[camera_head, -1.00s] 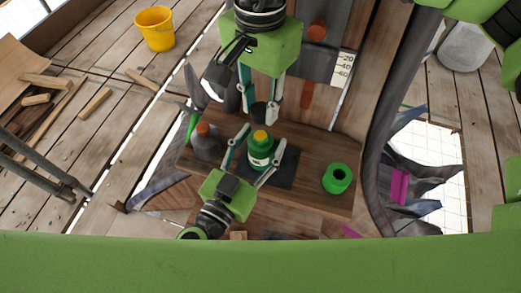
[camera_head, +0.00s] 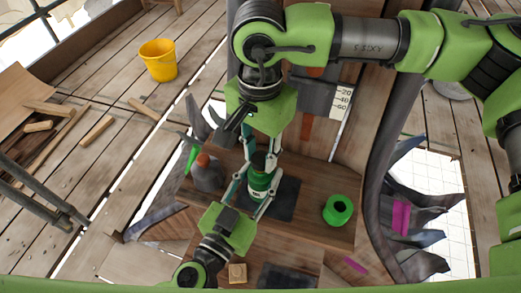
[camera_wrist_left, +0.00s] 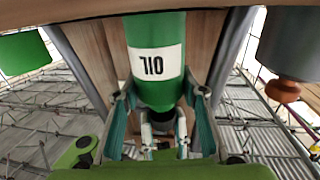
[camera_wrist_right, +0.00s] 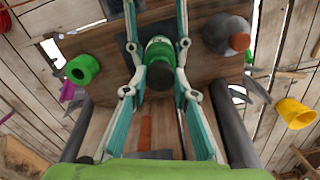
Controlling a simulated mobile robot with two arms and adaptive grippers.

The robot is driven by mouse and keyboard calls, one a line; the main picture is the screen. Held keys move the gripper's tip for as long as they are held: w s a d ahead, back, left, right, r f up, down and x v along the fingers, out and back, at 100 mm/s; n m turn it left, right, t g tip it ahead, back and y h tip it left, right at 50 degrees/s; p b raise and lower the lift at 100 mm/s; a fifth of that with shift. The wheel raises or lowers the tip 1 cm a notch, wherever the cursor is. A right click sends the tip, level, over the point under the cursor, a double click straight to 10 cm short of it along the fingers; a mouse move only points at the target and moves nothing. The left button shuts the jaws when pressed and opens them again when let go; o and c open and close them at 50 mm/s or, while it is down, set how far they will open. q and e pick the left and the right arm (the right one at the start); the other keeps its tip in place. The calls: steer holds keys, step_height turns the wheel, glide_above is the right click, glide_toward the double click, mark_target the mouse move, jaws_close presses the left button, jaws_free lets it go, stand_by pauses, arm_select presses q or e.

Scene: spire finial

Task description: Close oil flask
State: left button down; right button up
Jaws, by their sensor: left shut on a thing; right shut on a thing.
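The green oil flask (camera_head: 262,181) stands upright on a dark mat on the wooden shelf. Its white OIL label shows in the left wrist view (camera_wrist_left: 156,62). My left gripper (camera_head: 257,187) is shut around the flask's body from the front. My right gripper (camera_head: 261,161) is above the flask, pointing down, and is shut on the dark cap (camera_wrist_right: 160,76). The cap is in line with the flask's neck and covers the mouth from view. I cannot tell whether it is fully seated.
A grey bottle with an orange-brown top (camera_head: 206,174) stands left of the flask. The dark mat (camera_head: 285,199) lies under the flask. A yellow bucket (camera_head: 159,60) is on the floor at the upper left.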

steer(key=shift+f, duration=0.1)
steer(key=shift+f, duration=0.8)
steer(key=shift+f, duration=0.55)
